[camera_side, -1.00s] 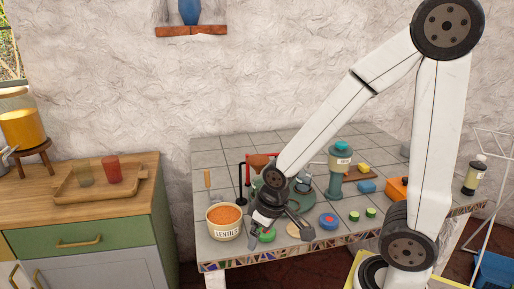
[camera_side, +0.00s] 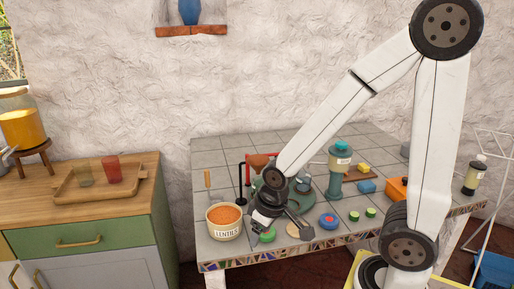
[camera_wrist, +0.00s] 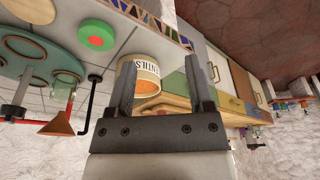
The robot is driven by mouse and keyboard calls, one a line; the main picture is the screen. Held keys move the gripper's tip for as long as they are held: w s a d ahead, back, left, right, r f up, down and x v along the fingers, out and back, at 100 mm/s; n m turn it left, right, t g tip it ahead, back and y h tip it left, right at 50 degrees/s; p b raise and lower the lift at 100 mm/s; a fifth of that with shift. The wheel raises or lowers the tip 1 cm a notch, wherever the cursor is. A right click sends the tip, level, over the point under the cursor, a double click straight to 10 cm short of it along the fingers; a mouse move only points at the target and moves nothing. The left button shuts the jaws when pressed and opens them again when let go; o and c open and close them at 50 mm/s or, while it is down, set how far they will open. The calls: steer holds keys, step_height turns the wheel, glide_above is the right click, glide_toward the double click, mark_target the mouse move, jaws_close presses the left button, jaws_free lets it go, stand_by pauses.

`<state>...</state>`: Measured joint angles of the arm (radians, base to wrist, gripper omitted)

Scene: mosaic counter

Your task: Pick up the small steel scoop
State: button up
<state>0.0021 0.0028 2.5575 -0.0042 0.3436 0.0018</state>
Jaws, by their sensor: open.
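I cannot clearly make out the steel scoop. In the side view a thin brown handle (camera_side: 208,180) stands upright behind the lentil tub (camera_side: 225,221); what it belongs to is hidden. The white tub holds orange lentils and carries a "LENTILS" label. My gripper (camera_side: 257,228) is low over the front of the counter, just right of the tub. In the wrist view my gripper (camera_wrist: 162,58) has its two fingers spread wide with nothing held. The tub (camera_wrist: 148,72) shows beyond and partly between the fingers, partly covered by the left one.
A copper funnel (camera_wrist: 57,125) hangs on a stand, close to a green round base (camera_wrist: 32,58). A green disc with a red centre (camera_wrist: 97,34) lies near the tiled edge. A teal grinder (camera_side: 339,170) and a blue-red disc (camera_side: 328,221) stand to the right.

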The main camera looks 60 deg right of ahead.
steer(key=w+d+n+t+y, duration=0.1)
steer(key=w+d+t, duration=0.4)
steer(key=w, duration=0.6)
steer(key=w+d+n+t+y, duration=0.1)
steer(key=w+d+t, duration=0.4)
steer(key=w+d, duration=0.5)
steer(key=shift+w+f+t+y, duration=0.2)
steer(key=shift+w+t+y, duration=0.1)
steer(key=shift+w, duration=0.45)
steer(key=shift+a, duration=0.1)
steer(key=shift+x, duration=1.3)
steer(key=shift+x, duration=2.6)
